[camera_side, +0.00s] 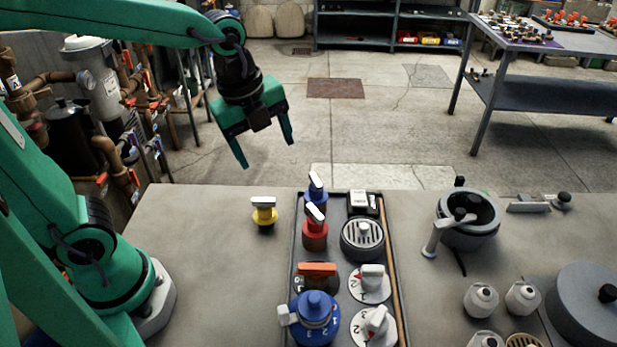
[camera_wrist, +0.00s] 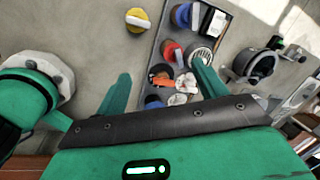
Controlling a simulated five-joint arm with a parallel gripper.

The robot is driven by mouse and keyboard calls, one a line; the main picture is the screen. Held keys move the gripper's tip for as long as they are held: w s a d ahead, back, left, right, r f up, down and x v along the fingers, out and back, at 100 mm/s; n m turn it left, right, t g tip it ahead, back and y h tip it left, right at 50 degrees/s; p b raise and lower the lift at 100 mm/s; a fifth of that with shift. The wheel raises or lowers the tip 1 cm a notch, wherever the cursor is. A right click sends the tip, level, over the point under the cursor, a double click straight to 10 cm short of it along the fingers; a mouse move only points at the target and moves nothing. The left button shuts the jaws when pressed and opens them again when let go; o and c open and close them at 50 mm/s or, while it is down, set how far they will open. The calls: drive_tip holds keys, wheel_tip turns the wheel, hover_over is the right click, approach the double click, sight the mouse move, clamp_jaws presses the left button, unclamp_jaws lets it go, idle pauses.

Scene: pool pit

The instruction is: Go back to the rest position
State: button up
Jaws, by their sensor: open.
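My gripper (camera_side: 268,153) is open and empty in the side view. It hangs in the air above and behind the far edge of the grey work table (camera_side: 205,265), apart from everything. In the wrist view my gripper's two green fingers (camera_wrist: 160,88) are spread wide, with nothing between them touching either one. My arm reaches in from the upper left of the side view.
A grey pot (camera_side: 468,220) stands right. The table's left part is bare.

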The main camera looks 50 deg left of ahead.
drive_tip(key=s+a+r+n+t, duration=0.1)
drive_tip(key=s+n, duration=0.3)
drive_tip(key=n, duration=0.6)
drive_tip(key=s+a+n+t, duration=0.2)
drive_tip(key=s+a+n, duration=0.2)
drive_tip(key=n, duration=0.6)
drive_tip(key=shift+s+a+r+n, duration=0.15)
drive_tip(key=shift+a+r+n, duration=0.15)
drive_tip(key=shift+r+n, duration=0.1)
